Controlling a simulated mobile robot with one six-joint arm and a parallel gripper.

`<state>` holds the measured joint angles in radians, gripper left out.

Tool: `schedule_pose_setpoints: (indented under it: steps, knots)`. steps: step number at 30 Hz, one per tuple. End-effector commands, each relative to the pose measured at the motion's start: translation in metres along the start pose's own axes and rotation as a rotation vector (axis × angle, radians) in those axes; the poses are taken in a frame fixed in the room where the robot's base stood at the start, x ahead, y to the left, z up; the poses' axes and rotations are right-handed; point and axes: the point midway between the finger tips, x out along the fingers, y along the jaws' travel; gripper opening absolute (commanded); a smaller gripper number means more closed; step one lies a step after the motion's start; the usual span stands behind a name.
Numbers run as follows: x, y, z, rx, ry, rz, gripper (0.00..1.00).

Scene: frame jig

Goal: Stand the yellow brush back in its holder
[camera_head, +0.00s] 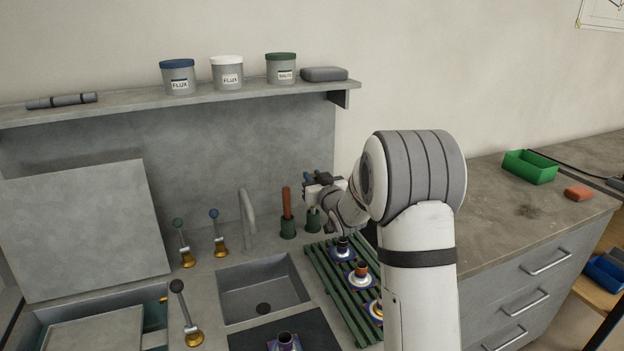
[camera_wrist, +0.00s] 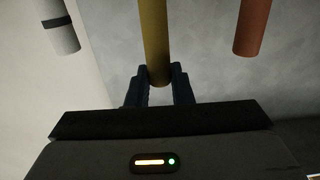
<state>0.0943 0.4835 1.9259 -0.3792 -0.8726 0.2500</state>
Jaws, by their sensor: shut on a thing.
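My gripper (camera_wrist: 160,86) is shut on the yellow brush, whose handle (camera_wrist: 155,40) runs up between the two fingers in the wrist view. In the head view my gripper (camera_head: 322,183) is at the back of the worktop, beside the wall panel, and I cannot make out the yellow brush there. A green holder (camera_head: 313,221) stands just below my gripper, partly covered by the arm. I cannot tell whether the brush's lower end is in it. Left of it, another green holder (camera_head: 288,229) holds an upright red-brown handle (camera_head: 286,202), which also shows in the wrist view (camera_wrist: 252,27).
A green slatted rack (camera_head: 320,268) with several small round pieces lies in front of my gripper. A sink (camera_head: 263,290) and grey tap (camera_head: 246,212) are to the left. A shelf (camera_head: 210,98) with jars runs above. A pale cylinder (camera_wrist: 62,30) shows upper left in the wrist view.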

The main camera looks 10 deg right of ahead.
Motion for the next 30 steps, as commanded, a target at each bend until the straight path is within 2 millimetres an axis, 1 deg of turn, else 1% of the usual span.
schedule_pose_setpoints:
  steps: [10,21,29,30]
  knots:
    - [0.0,0.0,0.0,0.0,0.001,0.0,0.0]
    - [0.0,0.0,0.014,0.0,0.001,-0.001,0.0]
    - [0.0,-0.001,0.013,0.0,0.001,-0.001,0.0]
    - [0.0,-0.001,0.013,0.0,0.001,-0.001,0.22]
